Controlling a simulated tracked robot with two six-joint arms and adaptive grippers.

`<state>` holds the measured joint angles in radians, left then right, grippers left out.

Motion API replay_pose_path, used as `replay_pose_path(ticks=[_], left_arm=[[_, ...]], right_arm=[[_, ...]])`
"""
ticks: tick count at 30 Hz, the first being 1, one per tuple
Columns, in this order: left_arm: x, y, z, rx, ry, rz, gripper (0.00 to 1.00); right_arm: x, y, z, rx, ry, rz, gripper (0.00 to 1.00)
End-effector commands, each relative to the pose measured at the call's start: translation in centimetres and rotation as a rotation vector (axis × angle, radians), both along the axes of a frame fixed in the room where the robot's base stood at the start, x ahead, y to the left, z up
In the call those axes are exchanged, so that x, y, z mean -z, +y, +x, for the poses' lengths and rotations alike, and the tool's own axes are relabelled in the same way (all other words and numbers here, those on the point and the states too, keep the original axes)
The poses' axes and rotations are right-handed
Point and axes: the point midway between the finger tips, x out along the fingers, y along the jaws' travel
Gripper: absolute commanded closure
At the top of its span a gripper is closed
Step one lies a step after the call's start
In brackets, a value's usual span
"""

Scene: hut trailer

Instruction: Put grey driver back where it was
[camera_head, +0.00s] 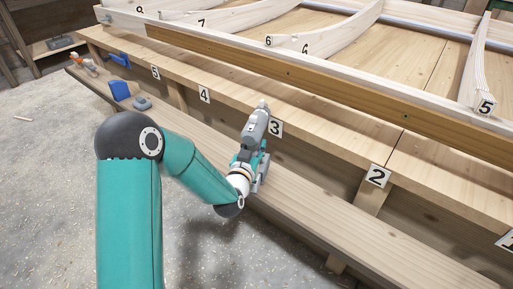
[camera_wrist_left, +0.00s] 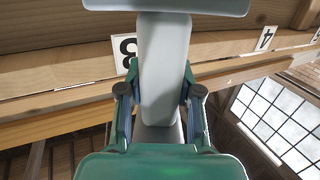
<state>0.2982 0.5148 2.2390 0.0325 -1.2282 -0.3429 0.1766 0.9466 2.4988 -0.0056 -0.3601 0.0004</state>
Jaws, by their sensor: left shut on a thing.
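The grey driver (camera_head: 257,122) is held up in front of the bench edge, just left of the number 3 card (camera_head: 275,128). My left gripper (camera_head: 250,160) is shut on it. In the left wrist view the driver's pale grey handle (camera_wrist_left: 163,70) stands between the two fingers of my left gripper (camera_wrist_left: 160,98), and its wider grey body crosses the top. I cannot tell whether the driver touches the bench or the lower plank. My right gripper is not in view.
The lower plank (camera_head: 390,230) is clear to the right. At its left lie a blue block (camera_head: 121,90), a grey object (camera_head: 142,103) and an orange-handled tool (camera_head: 90,67). A wooden frame with numbered ribs (camera_head: 340,28) lies on the bench. The number 2 card (camera_head: 377,176) hangs further right.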

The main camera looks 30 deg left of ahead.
Motion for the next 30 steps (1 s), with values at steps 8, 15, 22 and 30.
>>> replay_pose_path(ticks=[8, 15, 22, 30], left_arm=[[0.1, 0.0, 0.0, 0.000, 0.000, 0.000, 0.41], [0.1, 0.0, 0.0, 0.000, 0.000, 0.000, 0.41], [-0.8, 0.0, 0.0, 0.000, 0.001, 0.000, 0.41], [-1.4, -1.3, -3.6, 0.001, 0.003, -0.001, 0.41]], right_arm=[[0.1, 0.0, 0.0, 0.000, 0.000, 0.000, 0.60], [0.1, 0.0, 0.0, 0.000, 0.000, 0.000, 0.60], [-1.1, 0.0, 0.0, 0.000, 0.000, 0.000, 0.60], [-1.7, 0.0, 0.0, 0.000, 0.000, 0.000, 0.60]])
